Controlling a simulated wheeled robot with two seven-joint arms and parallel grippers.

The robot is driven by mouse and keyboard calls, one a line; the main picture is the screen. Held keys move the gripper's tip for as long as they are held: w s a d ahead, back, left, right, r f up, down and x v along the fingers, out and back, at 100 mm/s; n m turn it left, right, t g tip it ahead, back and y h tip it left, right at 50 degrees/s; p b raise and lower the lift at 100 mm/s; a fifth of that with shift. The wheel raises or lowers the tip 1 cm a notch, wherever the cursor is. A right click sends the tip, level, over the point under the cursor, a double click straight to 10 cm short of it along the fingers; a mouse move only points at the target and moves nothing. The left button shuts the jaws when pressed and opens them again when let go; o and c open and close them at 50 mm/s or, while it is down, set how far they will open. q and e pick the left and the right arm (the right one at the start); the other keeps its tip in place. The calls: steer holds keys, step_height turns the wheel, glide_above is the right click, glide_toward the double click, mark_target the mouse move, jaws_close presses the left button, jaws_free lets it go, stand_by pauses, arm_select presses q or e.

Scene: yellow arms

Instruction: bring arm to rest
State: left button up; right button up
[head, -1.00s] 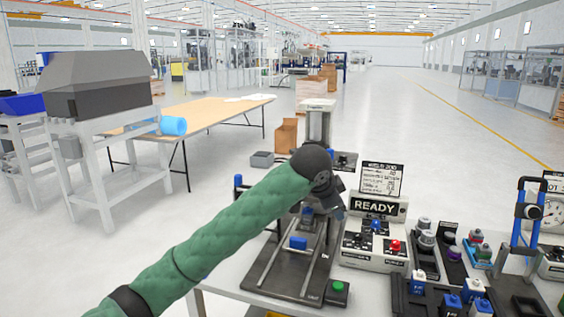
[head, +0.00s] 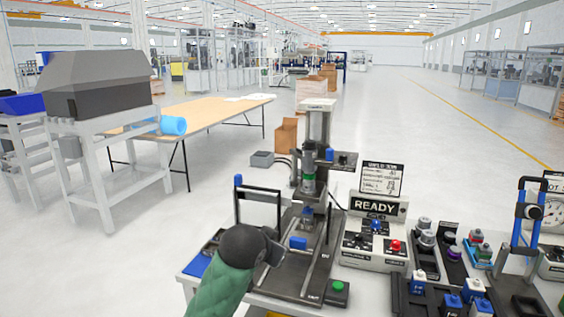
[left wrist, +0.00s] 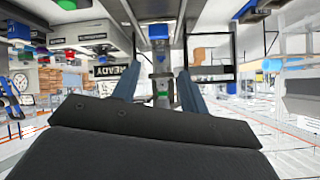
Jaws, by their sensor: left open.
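My left arm, in a green padded sleeve, comes in from the bottom of the head view. Its dark left gripper (head: 272,252) is over the front left of the workbench, beside the black press fixture (head: 290,278). In the left wrist view, which is upside down, the two blue-grey fingers of the gripper (left wrist: 158,88) are apart with nothing held between them. The fixture's column and blue block (left wrist: 158,32) show beyond the fingers. My right arm is in neither view.
A control box with a READY display (head: 374,207) stands right of the fixture. A green button (head: 337,287) is at the fixture's front right. Knobs, blue-capped parts (head: 418,283) and a blue-handled clamp (head: 530,212) fill the bench's right side.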

arm_select(q)
steer(key=s+a+f+n+g+y, duration=0.15)
steer(key=s+a+f, duration=0.25)
steer(key=s+f, duration=0.6)
steer(key=s+a+f+n+g, duration=0.25)
steer(key=s+a+f, duration=0.35)
steer(key=f, duration=0.6)
steer(key=s+a+f+n+g+y, duration=0.1)
steer(key=s+a+f+g, duration=0.15)
steer(key=s+f, duration=0.75)
steer(key=s+f+g, duration=0.1)
steer(key=s+f, duration=0.3)
steer(key=s, duration=0.3)
steer(key=s+f+g, duration=0.1)
steer(key=s+f, duration=0.3)
steer(key=s, duration=0.3)
steer(key=shift+s+a+f, duration=0.4)
steer(key=shift+a, duration=0.05)
steer(key=shift+g, duration=0.25)
